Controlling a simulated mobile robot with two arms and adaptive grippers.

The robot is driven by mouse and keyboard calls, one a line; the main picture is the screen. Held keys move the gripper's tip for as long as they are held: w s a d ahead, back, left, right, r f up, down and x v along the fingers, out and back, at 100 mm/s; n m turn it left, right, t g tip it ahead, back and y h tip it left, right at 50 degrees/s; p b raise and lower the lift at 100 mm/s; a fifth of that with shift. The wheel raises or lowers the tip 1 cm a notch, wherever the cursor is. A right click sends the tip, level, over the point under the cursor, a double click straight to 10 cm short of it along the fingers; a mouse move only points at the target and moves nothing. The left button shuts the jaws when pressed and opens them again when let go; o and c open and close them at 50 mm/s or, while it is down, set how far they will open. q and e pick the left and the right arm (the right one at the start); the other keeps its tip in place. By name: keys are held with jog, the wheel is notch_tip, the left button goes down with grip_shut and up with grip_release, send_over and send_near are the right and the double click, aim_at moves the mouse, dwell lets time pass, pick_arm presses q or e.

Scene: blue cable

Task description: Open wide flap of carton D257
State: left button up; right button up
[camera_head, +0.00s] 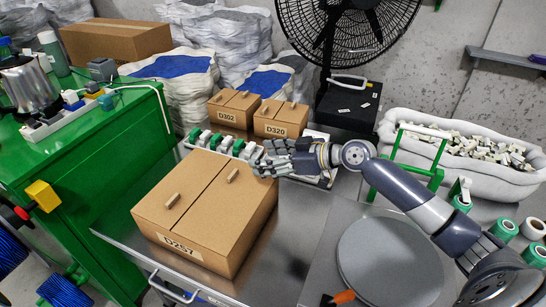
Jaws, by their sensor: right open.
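Carton D257 (225,232) is a brown box on the metal table, its label facing the front. Its top is closed and flat, with a seam between two flaps. The left flap (185,183) and the right flap (222,200) each carry a small peg-like handle: the left handle (172,200) and the right handle (233,175). My right gripper (257,158) is open and empty, at the far right corner of the carton. Whether it touches the carton cannot be told. My left gripper is not in view.
Cartons D302 (234,106) and D320 (281,121) stand behind. A green cabinet (100,150) is at left. A round grey plate (390,262) is at right. Bare metal table (290,250) lies between.

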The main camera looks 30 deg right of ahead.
jog(key=v, duration=1.2)
jog(key=shift+w, duration=0.1)
dwell(0.4)
